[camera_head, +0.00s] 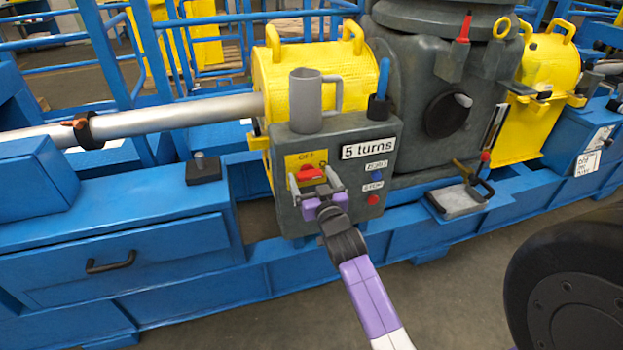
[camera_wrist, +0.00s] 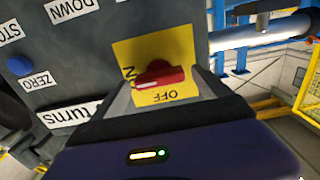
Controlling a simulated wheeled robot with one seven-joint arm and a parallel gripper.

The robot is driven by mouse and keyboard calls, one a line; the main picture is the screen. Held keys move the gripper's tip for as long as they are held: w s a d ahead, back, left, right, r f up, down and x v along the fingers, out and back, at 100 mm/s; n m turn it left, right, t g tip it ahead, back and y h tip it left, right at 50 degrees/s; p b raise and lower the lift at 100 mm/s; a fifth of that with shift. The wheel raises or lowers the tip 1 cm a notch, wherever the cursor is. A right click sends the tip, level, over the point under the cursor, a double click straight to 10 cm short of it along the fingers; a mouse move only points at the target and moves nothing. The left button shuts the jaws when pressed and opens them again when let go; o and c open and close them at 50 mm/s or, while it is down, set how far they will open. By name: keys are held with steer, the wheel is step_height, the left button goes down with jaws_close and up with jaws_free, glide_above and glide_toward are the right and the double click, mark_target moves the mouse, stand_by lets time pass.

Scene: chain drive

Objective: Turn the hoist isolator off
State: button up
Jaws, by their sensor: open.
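The hoist isolator is a red rotary knob (camera_head: 309,173) on a yellow plate (camera_head: 292,161) on the front of a dark grey control box (camera_head: 345,215). In the wrist view, upside down, the knob (camera_wrist: 160,76) lies crosswise. Its pale mark is at the left end, beside a partly hidden label ending in N. The OFF label (camera_wrist: 158,96) is below it there. My gripper (camera_head: 315,182) is open in front of the plate; in the wrist view its fingers (camera_wrist: 165,90) stand either side of the knob. I cannot tell whether they touch it.
A "5 turns" label (camera_head: 368,148), a blue ZERO button (camera_head: 377,173) and a red STOP button (camera_head: 373,199) are right of the knob. A grey mug (camera_head: 306,103) and a blue-handled tool (camera_head: 380,93) stand on the box. The blue frame (camera_head: 150,255) runs below.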

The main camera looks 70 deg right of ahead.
steer(key=c, duration=1.4)
steer(key=shift+o, duration=0.2)
steer(key=shift+n, duration=0.5)
steer(key=n, duration=0.3)
steer(key=shift+w+a+p, duration=0.1)
steer(key=shift+p, duration=0.2)
steer(key=n, duration=0.4)
steer(key=shift+p, duration=0.3)
steer(key=n, duration=0.5)
steer(key=shift+w+a+f+n+p, duration=0.1)
steer(key=shift+f+n+p, duration=0.05)
steer(key=shift+n+p, duration=0.25)
steer(key=shift+f+n+p, duration=0.1)
steer(key=shift+n+p, duration=0.2)
steer(key=shift+n, duration=2)
